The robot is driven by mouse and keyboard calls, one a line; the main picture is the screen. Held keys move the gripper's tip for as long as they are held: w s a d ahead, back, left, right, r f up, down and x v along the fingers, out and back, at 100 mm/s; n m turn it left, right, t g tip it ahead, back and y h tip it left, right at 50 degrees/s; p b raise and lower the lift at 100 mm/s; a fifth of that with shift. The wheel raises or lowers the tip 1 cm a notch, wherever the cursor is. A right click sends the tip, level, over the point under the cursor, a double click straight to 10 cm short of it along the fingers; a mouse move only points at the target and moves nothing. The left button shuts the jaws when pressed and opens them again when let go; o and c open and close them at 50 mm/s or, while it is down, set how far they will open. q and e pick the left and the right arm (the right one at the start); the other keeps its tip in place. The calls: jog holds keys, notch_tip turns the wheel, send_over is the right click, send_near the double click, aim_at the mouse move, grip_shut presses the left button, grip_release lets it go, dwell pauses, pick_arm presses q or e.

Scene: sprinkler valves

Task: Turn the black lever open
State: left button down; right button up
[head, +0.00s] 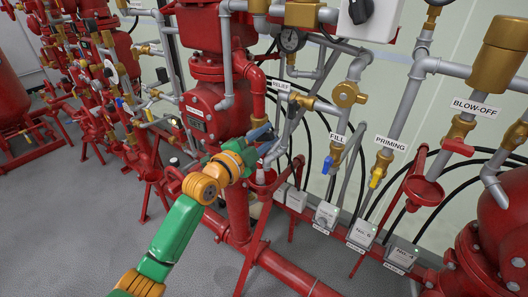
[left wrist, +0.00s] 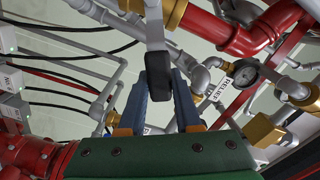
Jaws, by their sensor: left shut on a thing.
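The black lever (left wrist: 158,75) shows in the left wrist view as a black grip on a grey metal arm coming from the top of the picture. My left gripper (left wrist: 163,92) has one blue finger on each side of the lever and is shut on it. In the head view my left gripper (head: 264,137) is at the piping right of the large red valve body, below the RELIEF label (head: 281,86). There the lever is mostly hidden by the fingers. My right gripper is not in view.
A blue FILL lever (head: 327,164), a yellow PRIMING lever (head: 376,177) and a red BLOW-OFF lever (head: 457,147) are to the right. Grey pipes and black hoses crowd around the gripper. A pressure gauge (left wrist: 242,72) is nearby. Open grey floor (head: 75,220) lies at left.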

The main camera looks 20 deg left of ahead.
pick_arm(q)
jog(key=r+n, duration=0.1)
jog(key=a+r+n+p, duration=0.1)
jog(key=shift+w+a+n, duration=0.15)
jog(key=shift+w+n, duration=0.05)
jog(key=shift+n, duration=0.2)
jog(key=n, duration=0.1)
jog(key=a+r+n, duration=0.1)
jog(key=shift+w+a+r+n, duration=0.1)
jog(key=shift+w+a+n, duration=0.15)
jog(key=shift+n, duration=0.15)
jog(key=shift+w+a+r+n+b, duration=0.3)
jog(key=shift+a+n, duration=0.4)
jog(key=shift+n, duration=0.45)
jog(key=shift+w+a+r+n+b, duration=0.1)
jog(key=shift+w+a+n+b, duration=0.25)
jog(key=shift+a+n, duration=0.6)
jog(key=shift+w+a+r+n+b, duration=0.2)
jog(key=shift+a+n+b, duration=0.25)
jog(key=shift+n, duration=0.85)
jog(key=c, duration=0.6)
grip_release()
jog(key=shift+a, duration=0.1)
